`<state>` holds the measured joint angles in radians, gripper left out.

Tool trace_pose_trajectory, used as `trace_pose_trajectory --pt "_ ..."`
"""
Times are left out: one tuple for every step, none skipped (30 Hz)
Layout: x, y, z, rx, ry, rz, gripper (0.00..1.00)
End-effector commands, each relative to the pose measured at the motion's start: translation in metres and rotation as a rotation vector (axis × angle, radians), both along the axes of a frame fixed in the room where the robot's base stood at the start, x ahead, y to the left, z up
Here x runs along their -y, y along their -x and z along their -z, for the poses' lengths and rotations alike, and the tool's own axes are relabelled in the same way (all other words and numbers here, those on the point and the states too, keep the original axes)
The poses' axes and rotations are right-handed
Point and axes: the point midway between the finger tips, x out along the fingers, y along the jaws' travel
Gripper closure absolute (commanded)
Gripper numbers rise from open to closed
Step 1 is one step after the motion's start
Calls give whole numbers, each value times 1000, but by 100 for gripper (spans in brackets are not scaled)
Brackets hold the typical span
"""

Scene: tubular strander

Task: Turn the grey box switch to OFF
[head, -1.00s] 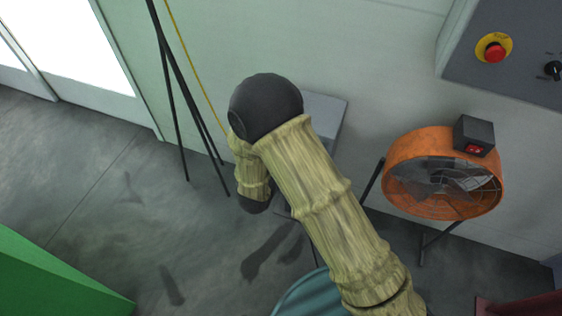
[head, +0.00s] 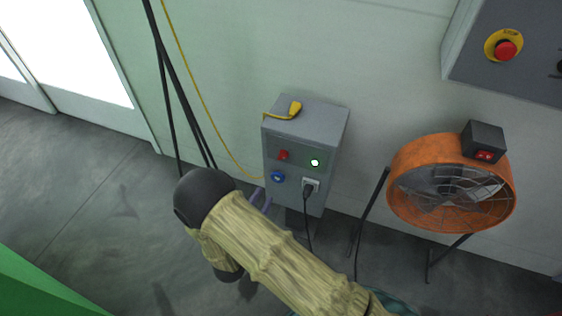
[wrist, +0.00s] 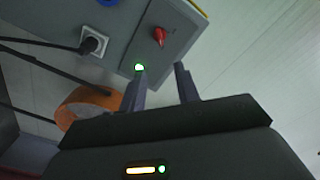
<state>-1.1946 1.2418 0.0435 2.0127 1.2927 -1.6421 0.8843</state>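The grey box (head: 322,130) stands against the wall in the head view. Its front has a red switch (head: 283,155), a lit green lamp (head: 315,162), a blue socket (head: 278,177) and a plugged-in black plug (head: 308,188). In the wrist view the red switch (wrist: 159,36) and the glowing green lamp (wrist: 139,68) show on the grey box (wrist: 150,15). My gripper (wrist: 160,80) is open and empty, its two fingers apart, in front of the box and away from the switch. In the head view its fingers (head: 261,198) show partly behind my arm.
A yellow item (head: 294,109) lies on top of the box. An orange fan (head: 450,185) stands to the right, its black cable hanging nearby. Dark poles (head: 172,90) lean at the left. A grey panel with a red emergency button (head: 505,50) is upper right.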

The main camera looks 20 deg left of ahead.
Motion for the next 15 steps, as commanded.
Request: trace_pose_trajectory --pt "2 -9 0 2 0 4 68" --pt "2 -14 0 1 0 4 68" --pt "2 -20 0 1 0 4 68" --pt "3 -26 0 1 0 3 68" --pt "4 -32 0 3 0 4 68" --pt "4 -39 0 1 0 3 68" --pt "4 -44 0 1 0 3 68" --pt "5 -49 0 2 -1 4 68" --pt "5 -56 0 1 -1 3 68" --pt "6 -61 0 1 -1 4 68" --pt "6 -67 0 1 0 3 68" --pt "7 -74 0 2 1 2 68" --pt "7 -79 0 1 0 3 68" --pt "8 -84 0 1 0 4 68" --pt "8 -91 0 1 -1 3 68"
